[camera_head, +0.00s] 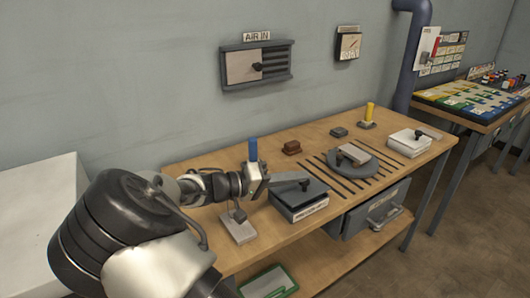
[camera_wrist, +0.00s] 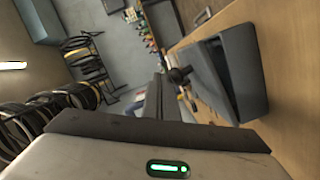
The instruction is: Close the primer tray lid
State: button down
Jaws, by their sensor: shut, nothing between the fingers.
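The primer tray appears to be the dark grey box with a pale, unreadable label (camera_head: 310,210) on its front, on the near part of the bench. Its grey lid (camera_head: 292,197) carries a dark knob (camera_head: 305,185). In the wrist view, the lid (camera_wrist: 205,88) looks tilted against the tray body (camera_wrist: 247,70), with a dark gap between them, and the knob (camera_wrist: 180,75) faces my fingers. My gripper (camera_head: 297,177) is shut and empty, just above the lid's left and back side, close to the knob. I cannot tell if it touches.
A blue cylinder (camera_head: 253,149) stands behind my wrist. A pale block (camera_head: 238,226) with a dark handle sits left of the tray. A round grey plate (camera_head: 350,165), slotted strips and a white box (camera_head: 408,144) lie to the right. A drawer (camera_head: 376,213) hangs below the bench.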

jog(key=shift+s+d+f, duration=0.3)
jog(key=shift+s+f, duration=0.1)
jog(key=shift+f, duration=0.3)
dwell(0.3)
